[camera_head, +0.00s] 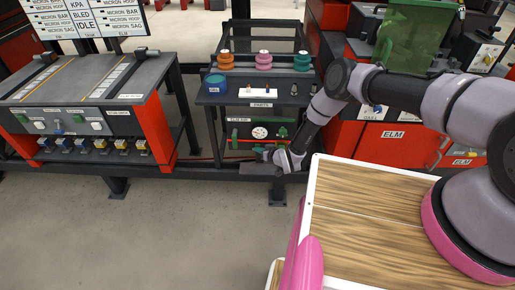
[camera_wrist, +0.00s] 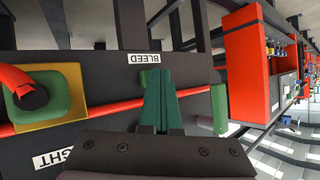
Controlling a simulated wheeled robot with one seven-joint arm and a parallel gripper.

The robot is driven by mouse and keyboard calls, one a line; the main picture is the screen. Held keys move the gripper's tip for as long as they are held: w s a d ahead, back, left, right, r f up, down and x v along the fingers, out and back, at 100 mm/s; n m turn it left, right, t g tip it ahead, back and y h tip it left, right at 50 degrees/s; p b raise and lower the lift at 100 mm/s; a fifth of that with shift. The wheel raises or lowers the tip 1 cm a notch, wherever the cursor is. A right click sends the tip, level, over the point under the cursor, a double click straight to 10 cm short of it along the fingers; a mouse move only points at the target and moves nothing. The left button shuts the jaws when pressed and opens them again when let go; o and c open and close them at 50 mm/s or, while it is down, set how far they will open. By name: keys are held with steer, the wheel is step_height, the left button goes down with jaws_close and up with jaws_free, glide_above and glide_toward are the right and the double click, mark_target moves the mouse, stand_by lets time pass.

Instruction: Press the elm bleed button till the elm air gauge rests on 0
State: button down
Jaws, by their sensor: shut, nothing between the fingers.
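The elm air panel (camera_head: 240,131) is on the front of the dark stand in the head view. Its round white gauge (camera_head: 260,132) is visible, but the needle is too small to read. A small green part sits right of the gauge. My gripper (camera_head: 268,155) is low in front of the panel. In the wrist view my gripper's green fingers (camera_wrist: 161,100) are shut and empty, pointing at the dark panel just below the BLEED label (camera_wrist: 142,57). The fingers hide what is behind them, so I cannot tell if they touch the bleed button. The gauge is not in the wrist view.
A green cylinder (camera_wrist: 218,110) stands at right. Coloured ring stacks (camera_head: 263,61) stand on the stand's top.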

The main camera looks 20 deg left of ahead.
steer(key=shift+s+d, duration=0.2)
steer(key=shift+s, duration=0.7)
steer(key=shift+s+d, duration=0.2)
steer(key=shift+s, duration=0.6)
steer(key=shift+s+d, duration=0.2)
steer(key=shift+s, duration=0.6)
steer(key=shift+s+d, duration=0.2)
steer(key=shift+s, duration=0.6)
